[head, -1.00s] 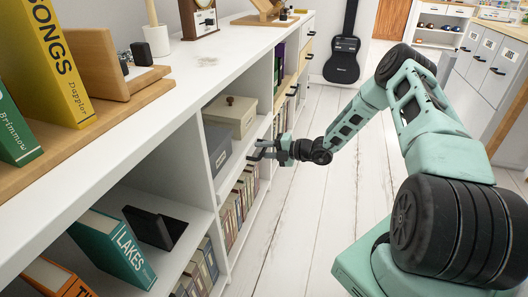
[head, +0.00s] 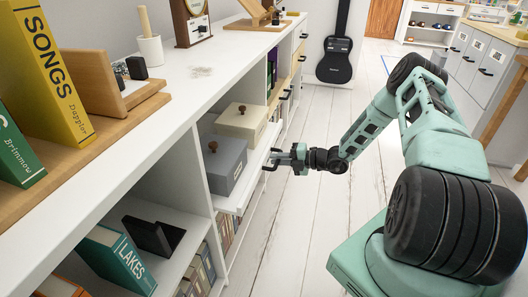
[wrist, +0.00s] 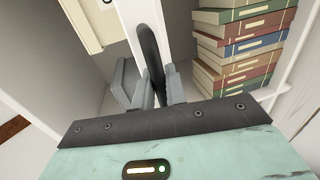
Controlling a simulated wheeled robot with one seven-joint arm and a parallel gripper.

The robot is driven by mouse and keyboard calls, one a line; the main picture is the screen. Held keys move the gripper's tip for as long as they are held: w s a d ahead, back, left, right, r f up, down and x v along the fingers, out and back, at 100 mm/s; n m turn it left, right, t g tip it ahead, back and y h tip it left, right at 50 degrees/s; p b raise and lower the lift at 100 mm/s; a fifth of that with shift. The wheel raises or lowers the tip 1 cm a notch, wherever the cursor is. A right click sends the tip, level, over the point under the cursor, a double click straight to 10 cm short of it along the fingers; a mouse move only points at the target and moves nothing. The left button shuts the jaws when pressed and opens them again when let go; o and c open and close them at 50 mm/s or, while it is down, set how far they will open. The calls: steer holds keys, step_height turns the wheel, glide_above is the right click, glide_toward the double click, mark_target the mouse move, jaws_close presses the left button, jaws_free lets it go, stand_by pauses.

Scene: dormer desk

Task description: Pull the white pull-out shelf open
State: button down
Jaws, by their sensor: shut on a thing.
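The white pull-out shelf (head: 243,187) is partly out from the long white shelf unit. It carries a grey box (head: 226,166) with a brown knob and a cream box (head: 242,123) with a brown knob. My gripper (head: 276,158) is at the front edge of the pull-out shelf, shut on its dark handle. In the wrist view, the black handle (wrist: 150,45) stands between the fingers of my gripper (wrist: 160,85).
The white plank floor (head: 290,225) right of the unit is clear around my arm.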

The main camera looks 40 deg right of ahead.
steer(key=f+p+v, duration=0.3)
steer(key=f+v, duration=0.1)
steer(key=v, duration=1.5)
steer(key=shift+s+d, duration=0.2)
steer(key=shift+s, duration=0.15)
steer(key=c, duration=1.5)
jaws_free()
steer(key=shift+c, duration=0.2)
steer(key=p+v, duration=0.1)
steer(key=v, duration=1.6)
steer(key=shift+s+p, duration=0.2)
steer(key=shift+p, duration=0.15)
steer(key=shift+d, duration=0.15)
